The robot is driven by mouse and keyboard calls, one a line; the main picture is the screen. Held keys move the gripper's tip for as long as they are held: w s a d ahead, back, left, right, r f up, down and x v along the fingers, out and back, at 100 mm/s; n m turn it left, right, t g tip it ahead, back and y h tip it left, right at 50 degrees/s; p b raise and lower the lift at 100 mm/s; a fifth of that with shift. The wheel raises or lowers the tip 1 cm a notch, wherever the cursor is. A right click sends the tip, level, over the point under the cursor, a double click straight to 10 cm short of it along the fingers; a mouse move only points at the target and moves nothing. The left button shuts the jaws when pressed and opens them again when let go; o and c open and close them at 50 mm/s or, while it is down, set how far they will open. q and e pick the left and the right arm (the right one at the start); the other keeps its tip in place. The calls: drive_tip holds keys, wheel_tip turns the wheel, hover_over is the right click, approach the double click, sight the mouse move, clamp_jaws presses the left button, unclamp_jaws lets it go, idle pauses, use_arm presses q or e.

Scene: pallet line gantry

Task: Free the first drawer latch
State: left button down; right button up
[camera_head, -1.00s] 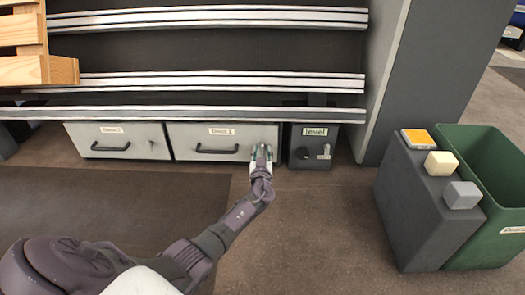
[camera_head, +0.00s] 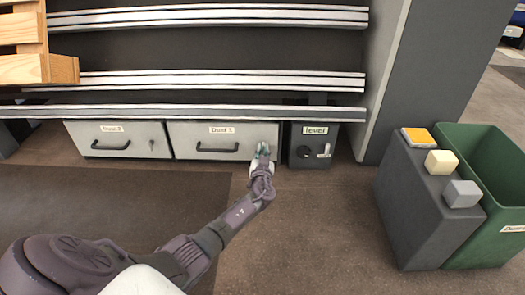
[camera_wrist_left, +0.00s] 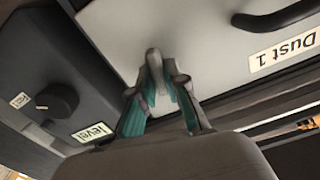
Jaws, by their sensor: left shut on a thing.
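The first drawer, a light grey front labelled "Dust 1" (camera_head: 218,143) with a dark bar handle, sits low under the rails; it also shows in the left wrist view (camera_wrist_left: 215,35). My left gripper (camera_head: 262,152) is at the right end of this drawer front. In the left wrist view my left gripper (camera_wrist_left: 160,85) is shut on the small grey latch (camera_wrist_left: 154,58), which stands out from the drawer face. The fingers hide part of the latch. The drawer looks closed. My right gripper is not in view.
A dark box labelled "level" (camera_head: 315,130) with a knob stands just right of the drawer. A second drawer (camera_head: 120,141) is to the left. Silver rails (camera_head: 200,113) run above. A dark pedestal (camera_head: 420,205) with blocks and a green bin (camera_head: 495,190) stand at right.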

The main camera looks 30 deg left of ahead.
use_arm(q)
drive_tip(key=m, duration=0.3)
drive_tip(key=shift+m, duration=0.4)
drive_tip(key=m, duration=0.4)
drive_tip(key=shift+w+d+m, duration=0.1)
drive_tip(key=shift+m, duration=0.2)
drive_tip(key=shift+d+f+m, duration=0.1)
drive_tip(key=shift+f+m, duration=0.05)
drive_tip(key=shift+m, duration=3.45)
drive_tip(key=c, duration=1.2)
unclamp_jaws()
drive_tip(key=shift+w, duration=0.1)
